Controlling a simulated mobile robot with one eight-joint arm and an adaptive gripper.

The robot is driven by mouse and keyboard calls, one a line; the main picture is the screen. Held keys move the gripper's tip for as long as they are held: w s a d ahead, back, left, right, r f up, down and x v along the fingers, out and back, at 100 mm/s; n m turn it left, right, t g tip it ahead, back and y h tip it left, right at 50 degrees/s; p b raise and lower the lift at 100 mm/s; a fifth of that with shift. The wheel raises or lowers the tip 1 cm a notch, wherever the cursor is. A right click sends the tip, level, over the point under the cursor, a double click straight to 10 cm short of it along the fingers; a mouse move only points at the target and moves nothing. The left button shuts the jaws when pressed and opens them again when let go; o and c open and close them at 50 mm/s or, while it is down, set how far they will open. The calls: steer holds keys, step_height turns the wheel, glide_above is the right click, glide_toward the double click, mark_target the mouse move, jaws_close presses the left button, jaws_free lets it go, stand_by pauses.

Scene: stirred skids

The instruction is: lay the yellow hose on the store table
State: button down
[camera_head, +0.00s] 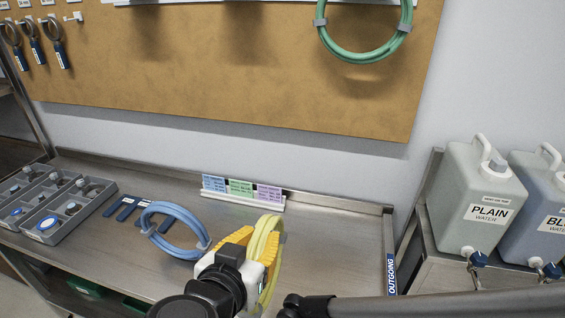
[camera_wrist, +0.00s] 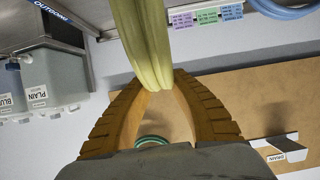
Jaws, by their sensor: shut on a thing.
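The yellow hose (camera_head: 262,248) is a coil with a pale tie at its right side. My gripper (camera_head: 249,238) has orange fingers and is shut on the hose. In the wrist view the hose (camera_wrist: 146,45) runs up out of the picture from between the fingertips (camera_wrist: 158,84). In the head view the hose appears in front of the steel table (camera_head: 325,245). Whether it touches the table top I cannot tell. The lower part of the coil is partly hidden by my wrist.
A blue hose coil (camera_head: 172,228) lies on the table left of my gripper. Grey bins (camera_head: 62,212) stand at the far left. A card holder (camera_head: 243,199) stands at the back edge. The right part of the table is clear. Water jugs (camera_head: 476,203) stand at right. A green hose (camera_head: 365,55) hangs above.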

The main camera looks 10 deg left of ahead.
mark_target(277, 230)
steer(key=b+x, duration=0.1)
steer(key=x, duration=0.2)
steer(key=f+b+x, duration=0.1)
steer(key=x, duration=0.3)
steer(key=b+x, duration=0.1)
steer(key=x, duration=0.2)
steer(key=shift+d+f, duration=0.25)
steer(key=shift+f, duration=0.1)
steer(key=shift+f+b, duration=1.25)
steer(key=shift+f, duration=0.65)
steer(key=shift+f, duration=0.2)
steer(key=c, duration=1.3)
jaws_free()
steer(key=shift+o, duration=0.2)
steer(key=shift+r, duration=0.15)
